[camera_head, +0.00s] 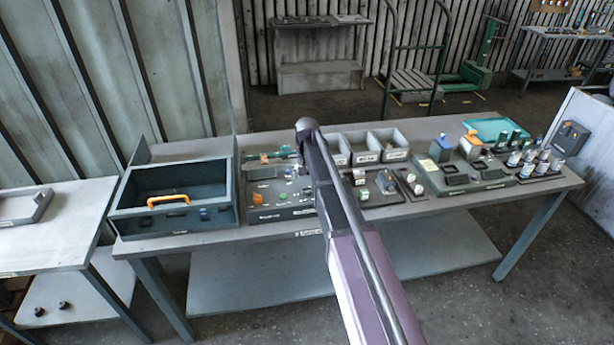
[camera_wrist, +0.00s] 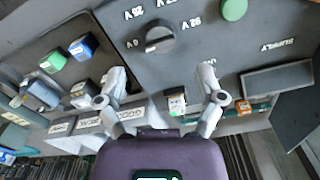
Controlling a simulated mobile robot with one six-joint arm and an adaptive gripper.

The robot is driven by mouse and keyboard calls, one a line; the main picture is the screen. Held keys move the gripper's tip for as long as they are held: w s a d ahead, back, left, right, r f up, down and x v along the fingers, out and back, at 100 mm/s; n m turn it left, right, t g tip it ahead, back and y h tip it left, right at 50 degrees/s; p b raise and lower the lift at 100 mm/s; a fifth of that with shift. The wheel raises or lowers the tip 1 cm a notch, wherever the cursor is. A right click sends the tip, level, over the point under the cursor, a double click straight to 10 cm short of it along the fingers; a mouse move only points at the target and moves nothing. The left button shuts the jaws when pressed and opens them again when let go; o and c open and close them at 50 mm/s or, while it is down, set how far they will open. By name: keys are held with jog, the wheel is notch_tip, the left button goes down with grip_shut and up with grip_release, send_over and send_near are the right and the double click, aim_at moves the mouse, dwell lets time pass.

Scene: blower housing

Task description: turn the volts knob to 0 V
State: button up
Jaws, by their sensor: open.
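The volts knob (camera_wrist: 160,38) is a dark round knob with a raised grip bar on a grey panel (camera_wrist: 200,60), seen upside down in the wrist view. In the head view my arm covers part of the panel (camera_head: 285,213), and I cannot make out the knob.
A green button (camera_wrist: 234,9) sits beside the knob, and a dark screen (camera_wrist: 278,79) is to the right. Small blocks (camera_wrist: 83,46) stand at left. On the bench, an open box with an orange handle (camera_head: 168,200) and grey bins (camera_head: 390,147) flank the panel.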

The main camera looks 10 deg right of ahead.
notch_tip(320, 180, up, 8)
jog(key=p, duration=0.7)
jog(key=shift+f, duration=0.1)
dwell(0.3)
jog(key=s+f+n+b, duration=0.1)
jog(key=s+f+b, duration=0.3)
jog(key=s, duration=1)
jog(key=s+f+n+b, duration=0.2)
jog(key=s+f+b, duration=0.2)
jog(key=s, duration=1.1)
jog(key=shift+d+f, duration=0.2)
jog(key=shift+f, duration=0.1)
